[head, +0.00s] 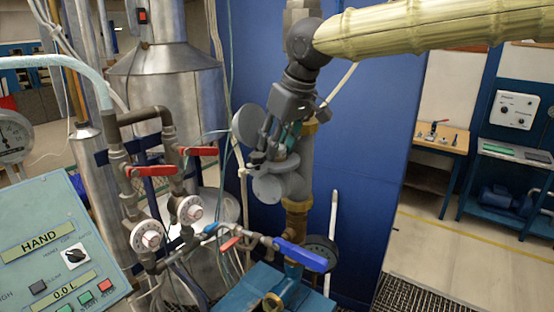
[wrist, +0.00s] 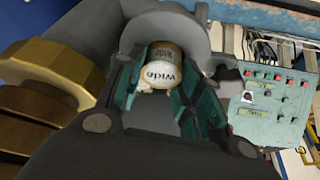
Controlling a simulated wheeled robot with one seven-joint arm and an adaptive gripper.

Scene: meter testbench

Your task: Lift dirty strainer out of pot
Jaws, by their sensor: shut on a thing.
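My gripper (head: 278,143) is at the grey pot (head: 302,165), a metal body on the vertical pipe between brass fittings. A grey round rim (wrist: 197,32) shows just beyond the strainer. I cannot tell how deep the strainer sits. In the head view my gripper hides the strainer. Round grey discs show left of the gripper and below it.
Red-handled valves (head: 150,171) and a control panel (head: 55,245) stand at the left. A blue wall (head: 365,150) is close behind. The floor at the right is open.

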